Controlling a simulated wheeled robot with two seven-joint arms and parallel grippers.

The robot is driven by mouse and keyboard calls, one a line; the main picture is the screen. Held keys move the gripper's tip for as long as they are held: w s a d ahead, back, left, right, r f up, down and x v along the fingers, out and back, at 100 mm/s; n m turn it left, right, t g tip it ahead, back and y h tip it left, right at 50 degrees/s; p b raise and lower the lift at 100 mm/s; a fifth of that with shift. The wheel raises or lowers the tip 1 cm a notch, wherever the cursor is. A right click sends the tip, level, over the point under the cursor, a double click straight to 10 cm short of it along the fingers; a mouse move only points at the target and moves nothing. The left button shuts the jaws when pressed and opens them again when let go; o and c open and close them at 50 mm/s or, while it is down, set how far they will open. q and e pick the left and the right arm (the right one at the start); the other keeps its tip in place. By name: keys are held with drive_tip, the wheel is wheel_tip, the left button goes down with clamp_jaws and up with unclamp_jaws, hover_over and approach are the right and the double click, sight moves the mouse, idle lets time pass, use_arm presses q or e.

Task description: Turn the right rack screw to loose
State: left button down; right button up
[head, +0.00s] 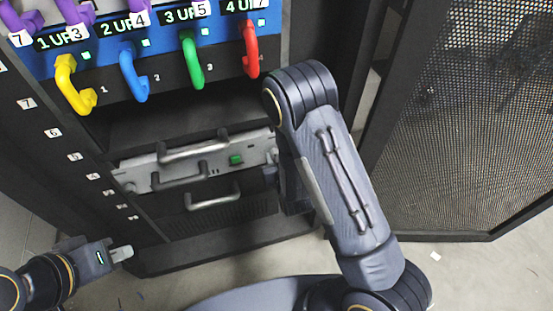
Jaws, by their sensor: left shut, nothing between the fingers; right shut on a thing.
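A silver rack unit (200,170) with grey handles sits in the black rack, with a small green part on its face. The left rack screw (130,187) shows as a small knob at its left end. The right rack screw is at its right end, mostly hidden by my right arm and gripper. My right gripper (271,173) is at that right end, largely hidden behind its own arm, and is shut on the right rack screw. How far the screw is turned cannot be seen. My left gripper (122,253) is shut and empty, low at the left, apart from the rack unit.
Above, a blue panel carries yellow (75,85), blue (132,75), green (193,60) and red (250,50) handles. An empty dark slot (170,125) lies below them. Another grey handle (212,197) is below the unit. An open mesh door (470,120) stands at right.

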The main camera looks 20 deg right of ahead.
drive_tip(key=n+t+h+b, duration=0.1)
drive_tip(key=n+h+b, duration=0.1)
drive_tip(key=n, duration=0.4)
drive_tip(key=n+t+h+b, duration=0.2)
drive_tip(key=n+b, duration=0.1)
drive_tip(key=n, duration=0.2)
drive_tip(key=f+n+t+h+b, duration=0.1)
drive_tip(key=n+t+h+b, duration=0.1)
drive_tip(key=n, duration=0.4)
drive_tip(key=shift+a+n+b, duration=0.3)
drive_tip(key=shift+a+b, duration=0.05)
drive_tip(key=shift+b, duration=0.5)
drive_tip(key=shift+n, duration=0.3)
drive_tip(key=o, duration=1)
drive_tip(key=shift+c, duration=0.2)
drive_tip(key=v, duration=0.7)
drive_tip(key=shift+s+f+p, duration=0.25)
drive_tip(key=shift+s+p, duration=0.1)
